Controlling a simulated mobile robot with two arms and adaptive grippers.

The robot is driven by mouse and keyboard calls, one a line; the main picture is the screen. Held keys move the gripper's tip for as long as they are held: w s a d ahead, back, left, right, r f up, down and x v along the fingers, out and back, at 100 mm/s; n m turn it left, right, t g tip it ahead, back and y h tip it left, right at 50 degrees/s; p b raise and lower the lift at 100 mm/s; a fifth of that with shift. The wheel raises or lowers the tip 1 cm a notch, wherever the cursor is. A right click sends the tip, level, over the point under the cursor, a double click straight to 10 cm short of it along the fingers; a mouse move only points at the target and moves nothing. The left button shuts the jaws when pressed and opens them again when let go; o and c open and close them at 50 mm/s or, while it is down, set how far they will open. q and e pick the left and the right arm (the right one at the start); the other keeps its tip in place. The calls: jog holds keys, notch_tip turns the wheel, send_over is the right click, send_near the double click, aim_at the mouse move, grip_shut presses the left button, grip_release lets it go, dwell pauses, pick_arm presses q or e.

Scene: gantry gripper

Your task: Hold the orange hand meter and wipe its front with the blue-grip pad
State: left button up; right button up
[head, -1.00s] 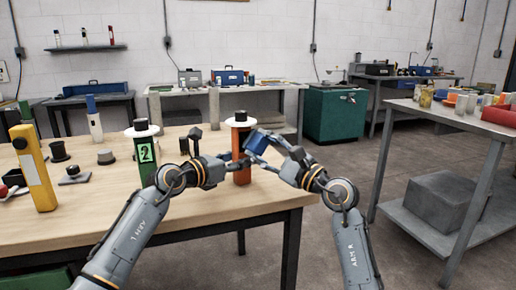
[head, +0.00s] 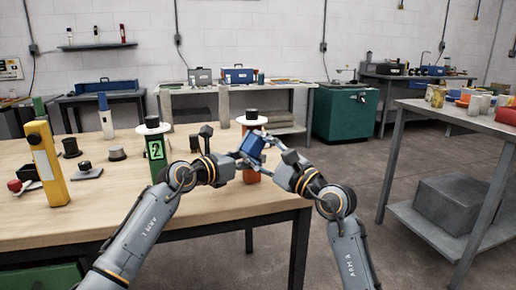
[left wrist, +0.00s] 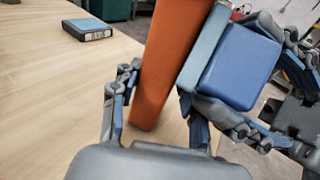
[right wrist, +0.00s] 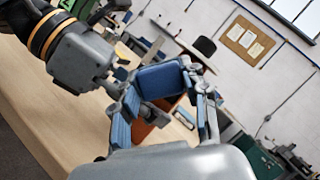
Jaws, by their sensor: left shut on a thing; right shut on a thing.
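The orange hand meter (head: 252,176) shows below the pad in the head view; the pad and my grippers hide much of it. In the left wrist view its long orange body (left wrist: 168,60) stands tilted between my left fingers. My left gripper (head: 228,168) is shut on it. The blue-grip pad (head: 252,147) is in my right gripper (head: 271,157), shut on its blue block (left wrist: 240,66). In the left wrist view the pad's flat plate (left wrist: 204,46) lies along the meter's side, touching or very close. The right wrist view shows the blue grip (right wrist: 160,80) between the fingers.
On the table (head: 100,215), a green post marked 2 (head: 156,150) stands left of my left gripper. A shelved bench (head: 455,112) is at right, across open floor.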

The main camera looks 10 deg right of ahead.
pick_arm(q)
jog(key=shift+f, duration=0.1)
pick_arm(e)
jog(key=s+d, duration=0.1)
jog(key=s, duration=0.8)
jog(key=shift+w, duration=0.1)
dwell(0.3)
pick_arm(q)
jog(key=shift+w+a, duration=0.1)
pick_arm(e)
jog(key=shift+w+a+r, duration=0.1)
jog(key=shift+w+a, duration=0.05)
jog(key=shift+w, duration=3.25)
jog(key=shift+w+a, duration=0.25)
jog(key=shift+w, duration=0.85)
jog(key=d, duration=0.2)
jog(key=w+d, duration=0.1)
jog(key=d, duration=0.1)
